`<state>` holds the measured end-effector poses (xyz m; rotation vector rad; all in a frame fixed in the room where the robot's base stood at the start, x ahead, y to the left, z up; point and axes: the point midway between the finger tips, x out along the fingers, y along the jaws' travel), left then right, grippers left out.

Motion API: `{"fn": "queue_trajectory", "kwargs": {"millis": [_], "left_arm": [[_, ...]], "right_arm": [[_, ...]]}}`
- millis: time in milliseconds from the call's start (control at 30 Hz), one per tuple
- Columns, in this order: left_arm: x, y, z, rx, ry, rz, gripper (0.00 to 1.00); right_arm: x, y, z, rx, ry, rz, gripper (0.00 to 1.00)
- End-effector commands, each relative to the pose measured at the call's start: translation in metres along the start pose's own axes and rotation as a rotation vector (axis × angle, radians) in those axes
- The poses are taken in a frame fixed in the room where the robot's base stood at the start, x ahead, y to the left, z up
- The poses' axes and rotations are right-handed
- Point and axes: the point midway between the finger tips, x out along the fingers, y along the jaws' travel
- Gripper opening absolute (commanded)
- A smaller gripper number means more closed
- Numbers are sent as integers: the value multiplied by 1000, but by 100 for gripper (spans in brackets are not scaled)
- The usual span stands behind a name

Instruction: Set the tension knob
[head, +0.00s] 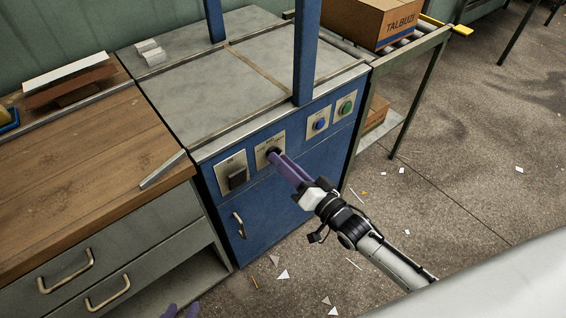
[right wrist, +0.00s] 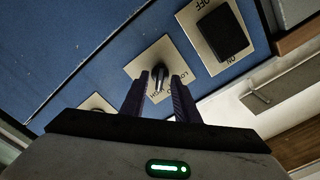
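The tension knob is a small black knob (right wrist: 158,80) on a pale label plate, set in the blue front of the machine (head: 290,205). "LO" lettering shows on the plate in the right wrist view. My right gripper (head: 275,156) reaches the knob from the front; its purple fingers partly cover it in the head view. In the right wrist view the two fingers (right wrist: 158,86) stand on either side of the knob, with a visible gap to it.
A black ON/OFF rocker switch (head: 237,179) sits left of the knob; a blue button (head: 320,124) and green button (head: 346,108) sit right. A wooden bench (head: 90,170) adjoins on the left. A cardboard box (head: 372,22) rests on a roller conveyor behind.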

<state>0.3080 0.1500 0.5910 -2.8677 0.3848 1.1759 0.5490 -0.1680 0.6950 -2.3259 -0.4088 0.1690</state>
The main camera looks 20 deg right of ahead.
Motion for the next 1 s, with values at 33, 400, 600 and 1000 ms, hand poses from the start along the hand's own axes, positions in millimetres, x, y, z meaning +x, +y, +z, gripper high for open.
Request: {"fn": "queue_trajectory", "kwargs": {"millis": [33, 400, 600, 1000], "left_arm": [[0, 0, 0, 0, 0, 1, 31], [0, 0, 1, -1, -1, 1, 31], [0, 1, 2, -2, -3, 1, 31], [-2, 1, 2, -2, -8, 1, 31]], "right_arm": [[3, 0, 0, 0, 0, 0, 28], [5, 0, 0, -1, -1, 0, 16], [4, 0, 0, -1, -1, 0, 0], [4, 0, 0, -90, -1, 1, 0]]}}
